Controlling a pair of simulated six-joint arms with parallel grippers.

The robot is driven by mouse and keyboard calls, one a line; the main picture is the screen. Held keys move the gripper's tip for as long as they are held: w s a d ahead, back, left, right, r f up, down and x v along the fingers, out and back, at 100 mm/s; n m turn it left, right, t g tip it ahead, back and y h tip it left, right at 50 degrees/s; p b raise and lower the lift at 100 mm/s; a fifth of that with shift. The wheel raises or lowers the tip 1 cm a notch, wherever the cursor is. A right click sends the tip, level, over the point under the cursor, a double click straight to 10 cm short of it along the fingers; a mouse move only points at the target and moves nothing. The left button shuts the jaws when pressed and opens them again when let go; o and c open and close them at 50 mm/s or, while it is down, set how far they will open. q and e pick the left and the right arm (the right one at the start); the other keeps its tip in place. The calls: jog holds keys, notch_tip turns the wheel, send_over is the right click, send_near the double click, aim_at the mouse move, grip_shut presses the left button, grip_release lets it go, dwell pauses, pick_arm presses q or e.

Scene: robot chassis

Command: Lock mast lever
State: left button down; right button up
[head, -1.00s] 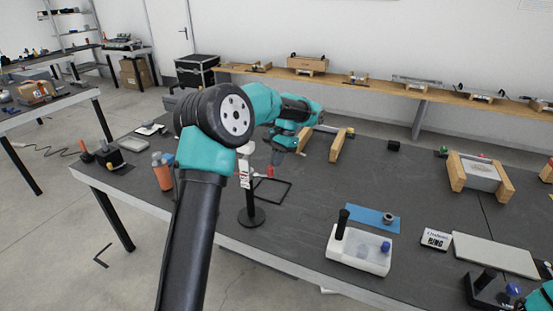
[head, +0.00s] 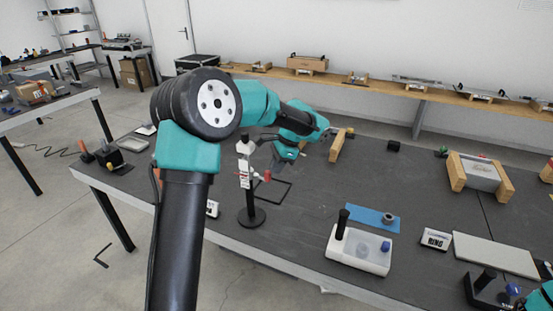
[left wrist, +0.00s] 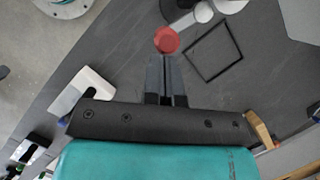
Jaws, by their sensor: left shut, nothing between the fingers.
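In the left wrist view, the red knob (left wrist: 166,40) lies just beyond my fingertips, and the white mast top (left wrist: 203,12) is at upper right. My left gripper (head: 276,168) is shut and empty close beside the knob; it also shows in the left wrist view (left wrist: 165,62). I cannot tell whether they touch. My right gripper is out of view.
A black square outline (head: 273,192) lies on the table behind the mast. A white tray (head: 358,252) with a black post stands to the right, before a blue mat (head: 372,219). A wooden block (head: 337,146) stands behind my gripper.

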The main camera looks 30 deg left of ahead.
pick_arm(q)
jog(key=s+m+t, duration=0.1)
jog(key=m, duration=0.1)
jog(key=s+m+y, duration=0.1)
jog(key=s+m, duration=0.1)
jog(key=m, duration=0.1)
jog(key=shift+s+t, duration=0.2)
jog(key=shift+t, duration=0.2)
jog(key=shift+w+a, duration=0.15)
jog(key=shift+a, duration=0.05)
jog(key=shift+w+a, duration=0.4)
jog(key=shift+a, duration=0.05)
jog(key=shift+d+f, duration=0.1)
jog(key=w+d+r, duration=0.2)
jog(key=d+r, duration=0.5)
jog(key=r, duration=0.2)
jog(key=shift+d+r, duration=0.15)
jog(key=shift+r, duration=0.1)
